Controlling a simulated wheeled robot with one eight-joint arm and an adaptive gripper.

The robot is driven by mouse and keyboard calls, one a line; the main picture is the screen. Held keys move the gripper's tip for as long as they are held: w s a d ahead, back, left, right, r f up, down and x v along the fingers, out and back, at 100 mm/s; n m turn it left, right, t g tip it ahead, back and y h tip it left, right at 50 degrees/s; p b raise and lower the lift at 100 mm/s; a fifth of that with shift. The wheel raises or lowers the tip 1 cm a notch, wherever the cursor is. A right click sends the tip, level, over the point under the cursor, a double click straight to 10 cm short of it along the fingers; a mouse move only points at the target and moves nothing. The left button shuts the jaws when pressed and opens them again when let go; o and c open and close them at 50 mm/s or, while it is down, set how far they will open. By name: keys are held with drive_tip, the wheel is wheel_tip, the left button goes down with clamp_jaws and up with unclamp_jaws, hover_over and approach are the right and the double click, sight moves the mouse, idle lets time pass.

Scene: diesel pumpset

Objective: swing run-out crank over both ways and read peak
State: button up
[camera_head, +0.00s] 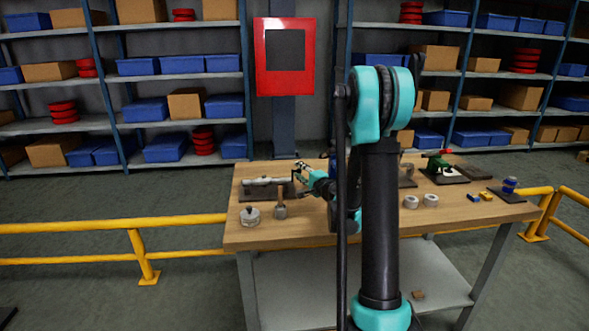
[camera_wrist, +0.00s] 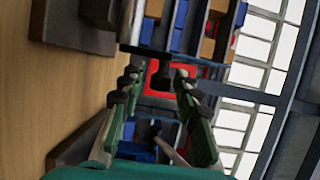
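A grey shaft-like piece (camera_head: 264,181) lies above a dark base at the left of the bench; I take it to be the run-out crank assembly. My gripper (camera_head: 300,171) is at its right end in the head view. In the wrist view my gripper (camera_wrist: 157,76) is open, its two green fingers with black pads apart. A dark stubby piece (camera_wrist: 160,75) shows between or beyond the fingertips; contact cannot be told. A grey rod (camera_wrist: 131,20) and a dark block (camera_wrist: 72,22) are beside the fingers. No readable gauge face shows.
The wooden bench (camera_head: 250,235) also carries a round metal part (camera_head: 250,216), a wooden-handled tool (camera_head: 280,207), two metal rings (camera_head: 420,201) and a green device (camera_head: 438,165). A yellow rail (camera_head: 110,226) runs at the sides. My arm hides the bench's middle.

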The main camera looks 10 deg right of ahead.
drive_tip(key=shift+x, duration=2.15)
clamp_jaws()
